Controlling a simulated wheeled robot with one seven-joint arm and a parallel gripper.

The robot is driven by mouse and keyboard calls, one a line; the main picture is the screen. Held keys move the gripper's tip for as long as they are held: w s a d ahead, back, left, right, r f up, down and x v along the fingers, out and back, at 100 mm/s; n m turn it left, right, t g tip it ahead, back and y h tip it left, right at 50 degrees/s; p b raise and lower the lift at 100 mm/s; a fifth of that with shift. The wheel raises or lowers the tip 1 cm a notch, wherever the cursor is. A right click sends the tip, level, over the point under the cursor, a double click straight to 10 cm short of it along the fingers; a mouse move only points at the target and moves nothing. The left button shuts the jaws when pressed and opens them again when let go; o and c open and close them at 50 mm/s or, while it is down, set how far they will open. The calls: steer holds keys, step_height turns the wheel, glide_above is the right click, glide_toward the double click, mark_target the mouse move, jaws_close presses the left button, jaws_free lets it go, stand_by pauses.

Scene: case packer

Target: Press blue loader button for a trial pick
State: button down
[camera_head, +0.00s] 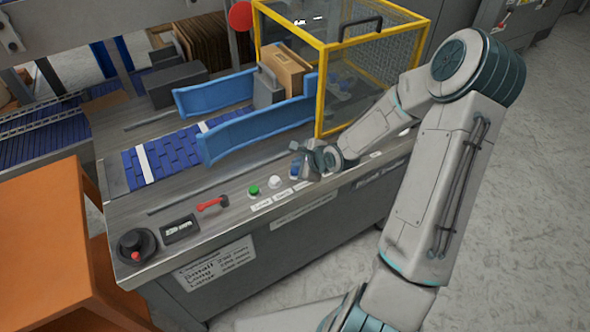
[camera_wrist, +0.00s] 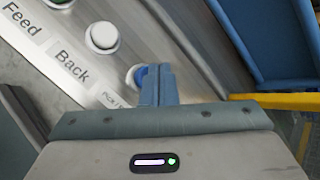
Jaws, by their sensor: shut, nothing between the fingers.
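The blue button (camera_wrist: 139,77) sits on the sloped metal control panel and shows in the wrist view just left of my fingertips, partly covered by them. In the head view only a bit of the blue button (camera_head: 294,170) shows beside my gripper (camera_head: 303,151). My gripper also shows in the wrist view (camera_wrist: 160,70), with its two fingers shut together and nothing between them. The fingertips are right at the button and overlap its edge in the picture. I cannot tell whether they touch it. The label under the button is partly hidden.
A white button (camera_head: 274,181) and a green button (camera_head: 253,190) stand left of the blue one. A red-handled switch (camera_head: 212,203) and a black knob (camera_head: 137,247) are further left. Blue guide rails (camera_head: 255,130) and a yellow-framed guard (camera_head: 319,90) rise behind the panel.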

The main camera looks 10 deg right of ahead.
steer(key=shift+f, duration=0.3)
steer(key=shift+f, duration=0.5)
stand_by(0.5)
stand_by(0.4)
steer(key=shift+r+p, duration=0.9)
steer(key=shift+r, duration=0.05)
step_height(320, 180, up, 5)
steer(key=p, duration=0.5)
